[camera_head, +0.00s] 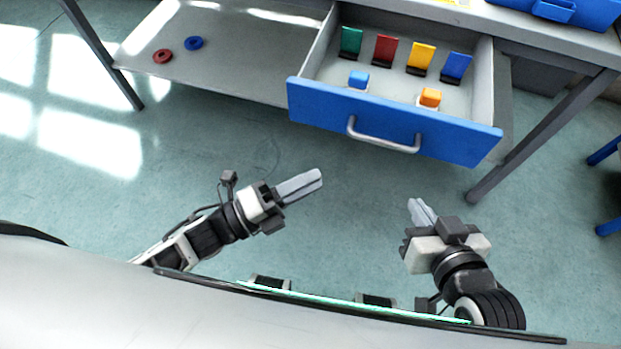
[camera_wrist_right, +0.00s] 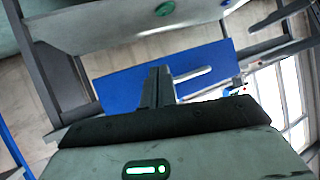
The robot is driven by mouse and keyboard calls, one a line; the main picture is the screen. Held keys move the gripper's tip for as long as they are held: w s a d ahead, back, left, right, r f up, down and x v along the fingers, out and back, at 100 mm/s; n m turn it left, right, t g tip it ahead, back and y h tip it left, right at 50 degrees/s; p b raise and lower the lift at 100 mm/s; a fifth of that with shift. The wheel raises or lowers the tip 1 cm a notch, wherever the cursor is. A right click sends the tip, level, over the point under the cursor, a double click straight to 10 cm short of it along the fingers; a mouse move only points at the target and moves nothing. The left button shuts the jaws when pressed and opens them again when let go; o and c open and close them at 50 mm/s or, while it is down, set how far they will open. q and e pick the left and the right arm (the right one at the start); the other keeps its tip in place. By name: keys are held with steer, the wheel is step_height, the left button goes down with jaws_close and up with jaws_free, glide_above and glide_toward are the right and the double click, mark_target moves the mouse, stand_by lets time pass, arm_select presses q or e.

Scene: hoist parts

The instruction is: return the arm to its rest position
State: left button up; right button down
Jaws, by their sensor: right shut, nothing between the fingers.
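My left gripper (camera_head: 306,183) is over the floor at the lower middle of the head view, its fingers together and nothing seen between them. My right gripper (camera_head: 421,210) is to its right, below the drawer in the picture, shut and empty. Its fingers (camera_wrist_right: 158,86) also show in the right wrist view, in front of the blue drawer front (camera_wrist_right: 120,88). Both grippers appear apart from the drawer and the table. Parts of both forearms are hidden behind my own body at the bottom.
The blue-fronted drawer (camera_head: 330,112) is open. It holds green, red, yellow and blue upright plates, a blue block (camera_head: 358,79) and an orange block (camera_head: 430,97). A red ring (camera_head: 162,56) and a blue ring (camera_head: 194,43) lie on the grey shelf (camera_head: 240,65). Floor between is clear.

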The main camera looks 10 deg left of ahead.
steer(key=shift+r, duration=0.2)
